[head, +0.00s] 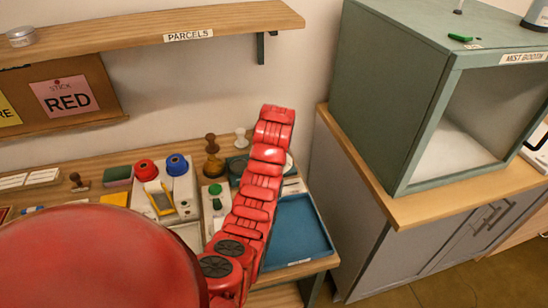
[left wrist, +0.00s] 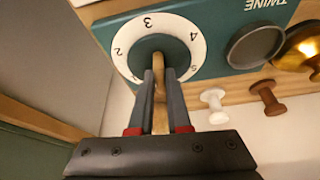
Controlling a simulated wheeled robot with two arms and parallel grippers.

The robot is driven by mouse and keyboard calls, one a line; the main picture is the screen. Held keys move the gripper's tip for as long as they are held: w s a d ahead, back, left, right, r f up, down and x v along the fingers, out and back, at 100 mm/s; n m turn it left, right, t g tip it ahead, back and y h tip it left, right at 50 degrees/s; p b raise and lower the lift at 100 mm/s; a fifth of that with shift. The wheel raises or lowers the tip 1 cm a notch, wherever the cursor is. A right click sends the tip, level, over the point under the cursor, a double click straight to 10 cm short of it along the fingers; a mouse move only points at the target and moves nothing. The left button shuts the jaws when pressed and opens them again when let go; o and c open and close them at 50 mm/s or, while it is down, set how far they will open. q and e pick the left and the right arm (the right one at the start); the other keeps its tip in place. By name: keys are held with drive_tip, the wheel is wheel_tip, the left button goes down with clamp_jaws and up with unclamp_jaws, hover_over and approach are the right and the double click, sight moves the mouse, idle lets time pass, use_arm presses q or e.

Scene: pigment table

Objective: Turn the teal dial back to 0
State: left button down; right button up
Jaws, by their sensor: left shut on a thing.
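The teal dial (left wrist: 150,44) shows in the left wrist view, with a white number ring (left wrist: 186,24) on a teal panel. The digits 2, 3, 4 and 5 are readable. The ring's near part is hidden behind my fingers. My left gripper (left wrist: 159,80) is shut on the dial's brass bar (left wrist: 160,108), one finger on each side. I cannot tell which number the bar marks. In the head view, my red left arm reaches over the table and covers the dial and gripper almost entirely. My right gripper is not in view.
Beside the dial are a dark grey round piece (left wrist: 255,46), a brass object (left wrist: 300,48), and white (left wrist: 214,104) and brown (left wrist: 267,97) pegs. In the head view, a blue tray (head: 298,232) lies right of my arm. A green mist booth (head: 395,95) stands farther right.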

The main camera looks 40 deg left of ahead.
use_arm(q)
drive_tip(key=shift+n+b, duration=0.5)
drive_tip(key=shift+n, duration=0.2)
drive_tip(key=shift+y, duration=0.3)
drive_tip(key=c, duration=0.9)
unclamp_jaws()
drive_tip(key=shift+w+g, duration=0.1)
drive_tip(key=shift+g, duration=0.2)
